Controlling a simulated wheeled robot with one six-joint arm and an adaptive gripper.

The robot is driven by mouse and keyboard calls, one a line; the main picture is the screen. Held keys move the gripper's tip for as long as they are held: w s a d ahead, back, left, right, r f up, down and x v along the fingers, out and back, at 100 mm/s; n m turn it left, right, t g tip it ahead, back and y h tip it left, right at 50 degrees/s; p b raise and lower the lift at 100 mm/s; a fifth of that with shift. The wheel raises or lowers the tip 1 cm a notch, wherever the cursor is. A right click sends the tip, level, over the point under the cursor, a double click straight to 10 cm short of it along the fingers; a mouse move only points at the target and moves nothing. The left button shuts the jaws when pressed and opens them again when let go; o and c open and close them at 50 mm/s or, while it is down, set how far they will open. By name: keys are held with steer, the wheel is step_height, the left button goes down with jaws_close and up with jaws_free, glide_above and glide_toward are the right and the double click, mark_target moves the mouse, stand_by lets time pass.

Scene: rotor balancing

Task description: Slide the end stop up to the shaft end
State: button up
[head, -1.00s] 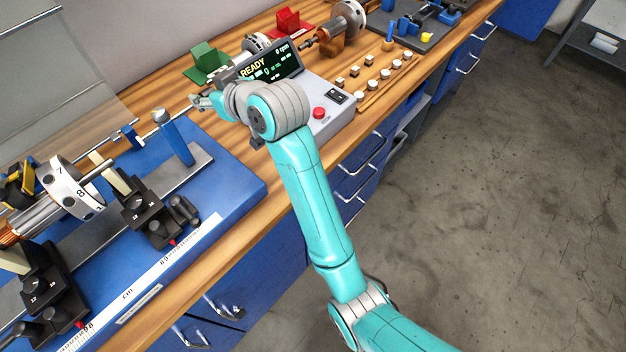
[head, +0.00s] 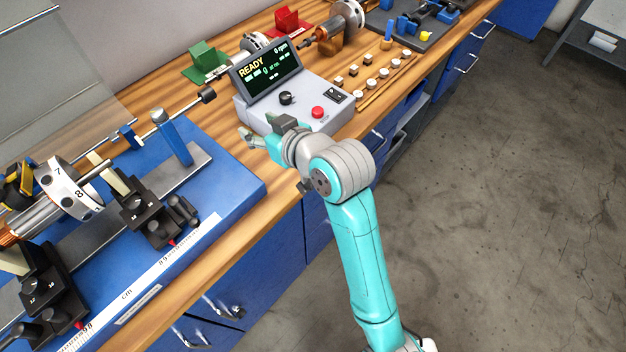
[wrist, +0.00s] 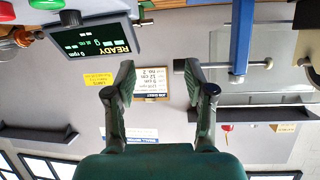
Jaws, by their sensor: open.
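The end stop is a blue upright post (head: 174,138) on the grey rail of the blue balancing stand (head: 235,190). A thin rod with a black knob (head: 208,95) runs through its top. The rotor (head: 72,187), with a white numbered disc, lies left of it, and its shaft end (head: 103,167) points toward the post with a gap between. My gripper (head: 262,134) is open and empty, right of the post and apart from it. In the wrist view, upside down, my open fingers (wrist: 158,86) frame only background; the post (wrist: 241,38) and knob (wrist: 180,65) show at right.
The control box (head: 300,105), its display reading READY, stands just behind my gripper. A black support (head: 140,207) stands between the rotor disc and post. Green (head: 206,62) and red (head: 292,22) holders are at the back. Wood is bare right of the blue stand.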

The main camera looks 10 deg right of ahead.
steer(key=s+d+f+m+t+h, duration=0.1)
steer(key=s+d+f+m+h, duration=0.1)
steer(key=s+d+f, duration=0.6)
steer(key=shift+d+f+m+t, duration=0.3)
steer(key=shift+f+m, duration=0.1)
steer(key=shift+f, duration=0.6)
steer(key=n+g+y, duration=0.2)
steer(key=n+y, duration=0.1)
steer(key=n, duration=0.2)
glide_toward(207, 91)
steer(key=shift+g, duration=0.3)
steer(key=x, duration=1)
steer(key=shift+w+a, duration=0.2)
steer(key=shift+w, duration=0.15)
jaws_close()
